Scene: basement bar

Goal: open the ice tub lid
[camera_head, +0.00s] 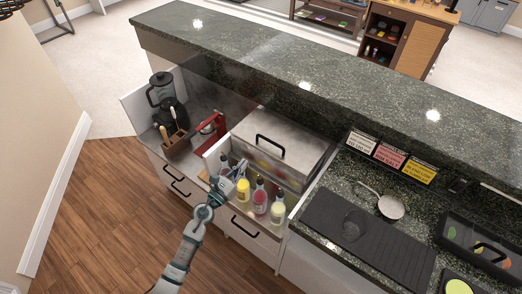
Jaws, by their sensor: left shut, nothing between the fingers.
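The ice tub (290,172) is a metal box set into the bar counter, in the middle of the head view. Its flat metal lid (299,150) lies closed on top, with a black bar handle (270,145) standing up from it. My left gripper (242,166) is shut and empty. It is in front of the tub, at the bottles, below and left of the handle and apart from it in the picture. My right gripper is not in view.
Several bottles, including a red one (260,197) and a yellow one (243,188), stand in front of the tub near my left gripper. A blender (161,92) and a red appliance (209,131) stand left. A black mat (368,238) and a strainer (390,206) lie right. A raised granite ledge (310,72) runs behind.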

